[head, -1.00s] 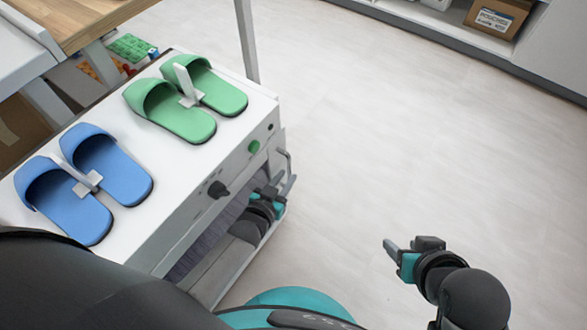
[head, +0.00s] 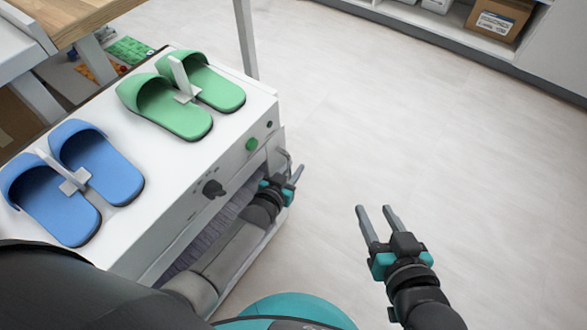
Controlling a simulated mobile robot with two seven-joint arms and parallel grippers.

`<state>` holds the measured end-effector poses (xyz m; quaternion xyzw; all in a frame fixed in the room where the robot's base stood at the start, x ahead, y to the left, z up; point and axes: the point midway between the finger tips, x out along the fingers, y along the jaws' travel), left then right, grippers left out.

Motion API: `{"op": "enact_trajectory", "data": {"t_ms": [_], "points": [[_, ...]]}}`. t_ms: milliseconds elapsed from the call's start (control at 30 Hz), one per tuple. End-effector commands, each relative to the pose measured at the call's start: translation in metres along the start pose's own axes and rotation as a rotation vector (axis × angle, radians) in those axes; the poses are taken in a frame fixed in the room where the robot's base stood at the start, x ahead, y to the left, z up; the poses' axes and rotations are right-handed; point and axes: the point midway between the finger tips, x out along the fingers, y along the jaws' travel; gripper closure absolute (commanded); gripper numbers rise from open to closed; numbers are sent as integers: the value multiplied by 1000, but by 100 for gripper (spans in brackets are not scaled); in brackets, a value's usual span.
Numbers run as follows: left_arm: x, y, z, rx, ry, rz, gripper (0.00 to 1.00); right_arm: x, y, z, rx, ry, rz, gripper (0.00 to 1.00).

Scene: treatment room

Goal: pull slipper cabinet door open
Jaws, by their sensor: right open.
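The white slipper cabinet (head: 150,225) stands at the left, with a dark knob (head: 213,188) and a green button (head: 251,144) on its upper front. Below them its front stands open, showing a dark ribbed interior (head: 222,216). The cabinet door (head: 236,279) shows as a pale edge low in front of this opening, mostly hidden by my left arm. My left gripper (head: 294,172) is by the far right end of the opening, close to a curved metal bar (head: 286,157); whether it touches it is unclear. My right gripper (head: 377,211) is open and empty above the floor.
A blue slipper pair (head: 75,180) and a green slipper pair (head: 185,95) sit on the cabinet top. A thin post (head: 246,40) rises behind it. A shelf with a cardboard box (head: 496,20) is at the back right. The floor (head: 400,110) between is clear.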

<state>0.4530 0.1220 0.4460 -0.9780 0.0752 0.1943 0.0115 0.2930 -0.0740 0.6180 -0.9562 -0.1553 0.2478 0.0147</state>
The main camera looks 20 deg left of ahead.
Motion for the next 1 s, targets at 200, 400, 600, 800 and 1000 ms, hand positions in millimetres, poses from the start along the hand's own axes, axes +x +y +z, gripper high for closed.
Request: {"op": "enact_trajectory", "data": {"t_ms": [200, 400, 600, 800, 1000], "points": [[6, 0, 1, -1, -1, 0, 73, 2, -6, -2, 9, 58, -16, 50], [6, 0, 0, 0, -1, 0, 73, 1, -7, -4, 11, 72, -19, 50], [6, 0, 0, -1, -1, 0, 76, 1, -7, -4, 11, 71, -19, 50], [6, 0, 0, 0, -1, 0, 99, 1, -7, -4, 10, 71, -18, 50], [6, 0, 0, 0, -1, 0, 100, 2, -7, -4, 10, 70, -19, 50]]}}
